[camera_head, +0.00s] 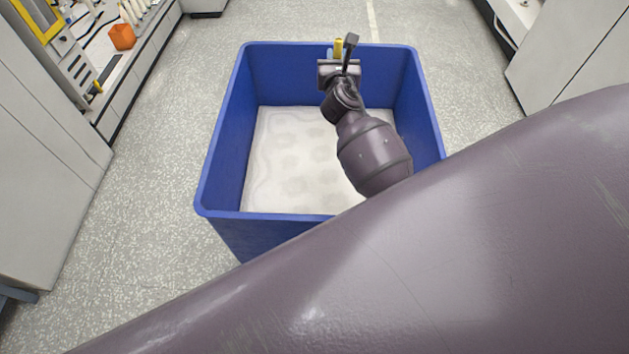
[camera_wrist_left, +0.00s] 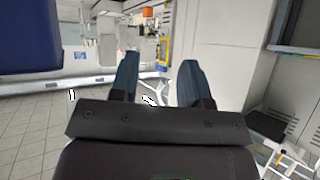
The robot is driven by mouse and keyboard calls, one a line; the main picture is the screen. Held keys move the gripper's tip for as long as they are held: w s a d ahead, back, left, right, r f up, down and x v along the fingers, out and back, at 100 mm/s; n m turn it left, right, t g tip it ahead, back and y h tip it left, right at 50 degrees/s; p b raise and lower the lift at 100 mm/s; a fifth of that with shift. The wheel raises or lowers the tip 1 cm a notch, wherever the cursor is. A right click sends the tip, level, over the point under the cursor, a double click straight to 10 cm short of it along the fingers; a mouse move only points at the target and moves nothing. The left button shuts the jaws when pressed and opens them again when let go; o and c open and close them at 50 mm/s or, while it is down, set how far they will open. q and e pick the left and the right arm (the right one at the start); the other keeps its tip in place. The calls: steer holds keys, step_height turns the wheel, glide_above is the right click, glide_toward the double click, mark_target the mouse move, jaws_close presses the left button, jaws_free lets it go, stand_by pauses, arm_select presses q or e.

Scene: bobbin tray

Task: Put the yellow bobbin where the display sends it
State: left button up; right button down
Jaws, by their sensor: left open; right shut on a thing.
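The arm reaches over the bin from the right. My left gripper (camera_wrist_left: 158,68) shows in the left wrist view, its two fingers wide apart with nothing between them. No readable display shows in either view.
The large blue bin (camera_head: 222,150) stands on the speckled floor, with a pale, flat bottom. A bench at the upper left carries an orange container (camera_head: 122,37) and a yellow-framed unit (camera_head: 47,33). Grey cabinets (camera_head: 40,170) flank the aisle. My arm covers the lower right.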

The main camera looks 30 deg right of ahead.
arm_select(q)
steer(key=shift+w+d+f+b, duration=0.15)
steer(key=shift+w+f+b, duration=0.7)
steer(key=shift+b, duration=0.75)
arm_select(e)
steer(key=shift+f, duration=1.8)
steer(key=c, duration=0.9)
jaws_free()
steer(key=shift+s, duration=0.1)
arm_select(q)
steer(key=shift+s+f, duration=0.1)
steer(key=shift+s, duration=0.1)
arm_select(e)
steer(key=v, duration=1)
steer(key=shift+s+a+r, duration=0.1)
steer(key=shift+s+a, duration=0.05)
steer(key=shift+s, duration=0.2)
arm_select(q)
steer(key=shift+w, duration=0.1)
